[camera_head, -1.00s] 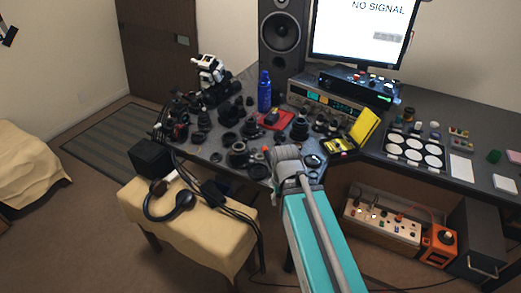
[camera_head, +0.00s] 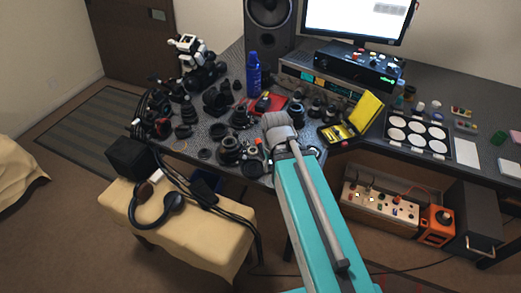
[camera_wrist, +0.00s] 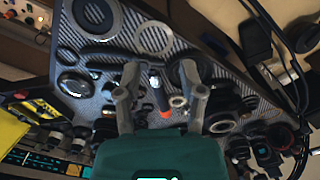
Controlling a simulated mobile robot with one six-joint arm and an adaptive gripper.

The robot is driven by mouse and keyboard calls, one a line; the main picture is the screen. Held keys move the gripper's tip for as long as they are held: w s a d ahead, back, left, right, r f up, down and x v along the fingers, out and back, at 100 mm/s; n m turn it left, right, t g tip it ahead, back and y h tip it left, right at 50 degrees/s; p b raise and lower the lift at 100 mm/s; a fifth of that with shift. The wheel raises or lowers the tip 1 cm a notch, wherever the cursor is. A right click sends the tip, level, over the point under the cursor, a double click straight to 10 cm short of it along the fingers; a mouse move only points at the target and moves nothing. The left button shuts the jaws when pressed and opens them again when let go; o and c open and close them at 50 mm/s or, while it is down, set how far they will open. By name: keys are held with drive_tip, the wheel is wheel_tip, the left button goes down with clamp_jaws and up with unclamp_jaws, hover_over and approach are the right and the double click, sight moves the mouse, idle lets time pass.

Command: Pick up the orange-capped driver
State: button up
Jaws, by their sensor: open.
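The orange-capped driver (camera_wrist: 162,102) lies on the patterned desk mat in the wrist view. Its orange part shows between my fingers, with a pale metal part just above it. My gripper (camera_wrist: 161,72) is open, with one finger on each side of the driver and a gap to each. I cannot tell how high the fingers are above the mat. In the head view a small orange spot (camera_head: 258,142) shows left of my wrist; it may be the driver.
Lens barrels and rings crowd the desk, with a dark ring (camera_wrist: 192,72) close by the right finger. A blue bottle (camera_head: 253,75), a red tray (camera_head: 280,101) and a yellow case (camera_head: 367,112) stand farther back. A draped bench (camera_head: 195,232) is in front.

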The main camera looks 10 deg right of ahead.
drive_tip(key=n+p, duration=0.2)
drive_tip(key=p, duration=0.1)
approach(258, 143)
drive_tip(key=s+d+r, duration=0.1)
drive_tip(key=s+r, duration=0.3)
drive_tip(key=s, duration=0.1)
drive_tip(key=shift+w+d+f, duration=0.2)
drive_tip(key=shift+f, duration=0.05)
drive_tip(key=shift+f, duration=0.1)
wheel_tip(258, 143, down, 8)
drive_tip(key=b, duration=0.8)
drive_tip(key=shift+f, duration=0.2)
drive_tip(key=shift+f+b, duration=0.1)
drive_tip(key=shift+b, duration=0.25)
drive_tip(key=shift+f+b, duration=2.5)
drive_tip(key=shift+c, duration=0.3)
clamp_jaws()
